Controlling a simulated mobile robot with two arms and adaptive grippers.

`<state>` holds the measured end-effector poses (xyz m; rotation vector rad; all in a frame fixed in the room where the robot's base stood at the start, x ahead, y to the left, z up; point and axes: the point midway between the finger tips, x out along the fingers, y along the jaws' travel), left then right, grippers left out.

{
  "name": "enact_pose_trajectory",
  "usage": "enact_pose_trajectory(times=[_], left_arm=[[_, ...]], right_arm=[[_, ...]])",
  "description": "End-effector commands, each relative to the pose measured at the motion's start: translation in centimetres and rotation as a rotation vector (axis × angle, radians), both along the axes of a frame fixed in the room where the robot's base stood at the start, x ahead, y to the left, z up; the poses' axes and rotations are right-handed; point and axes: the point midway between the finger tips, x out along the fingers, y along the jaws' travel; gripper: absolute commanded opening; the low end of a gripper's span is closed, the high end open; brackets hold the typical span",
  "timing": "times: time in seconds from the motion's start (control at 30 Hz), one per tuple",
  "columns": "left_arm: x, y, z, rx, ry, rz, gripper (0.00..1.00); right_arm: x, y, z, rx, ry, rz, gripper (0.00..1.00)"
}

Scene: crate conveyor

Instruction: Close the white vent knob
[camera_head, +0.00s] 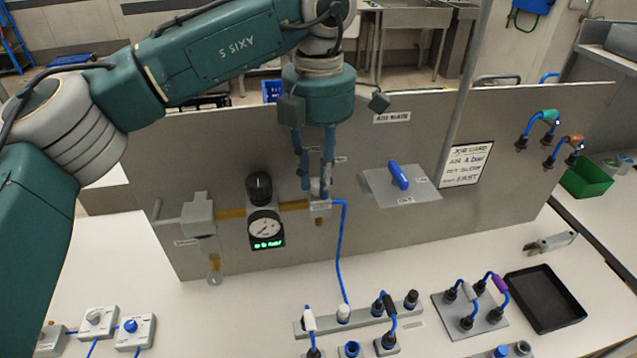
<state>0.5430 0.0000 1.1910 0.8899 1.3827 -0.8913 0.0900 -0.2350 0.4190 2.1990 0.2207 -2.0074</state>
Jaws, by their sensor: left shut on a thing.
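My left gripper (315,188) comes down from above in front of the grey panel (370,235). Its blue fingers are closed around the small white knob (316,187) on the valve block, which is largely hidden between the fingers. The valve block (320,208) sits on the brass pipe, right of the round gauge (264,228), which has a green lit readout. A blue hose (341,250) runs down from the block. How far the knob is turned cannot be told. My right gripper is not in view.
A blue lever (398,175) on a plate stands to the right on the panel. Connector blocks with hoses, a black tray (544,298) and a green bin (588,177) are on the right. White boxes with knobs (96,322) lie at the front left. The left-centre table is clear.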

Motion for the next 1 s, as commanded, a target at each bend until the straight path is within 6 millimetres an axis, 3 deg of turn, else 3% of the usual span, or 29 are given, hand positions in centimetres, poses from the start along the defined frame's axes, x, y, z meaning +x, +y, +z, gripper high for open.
enact_pose_trajectory(times=[0.6, 1.0], left_arm=[[0.1, 0.0, 0.1, -0.005, -0.007, 0.575, 0.00], [0.2, 0.0, 0.3, -0.006, -0.008, 0.821, 0.00]], right_arm=[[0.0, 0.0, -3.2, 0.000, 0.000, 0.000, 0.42], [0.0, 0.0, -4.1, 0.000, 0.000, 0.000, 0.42]])
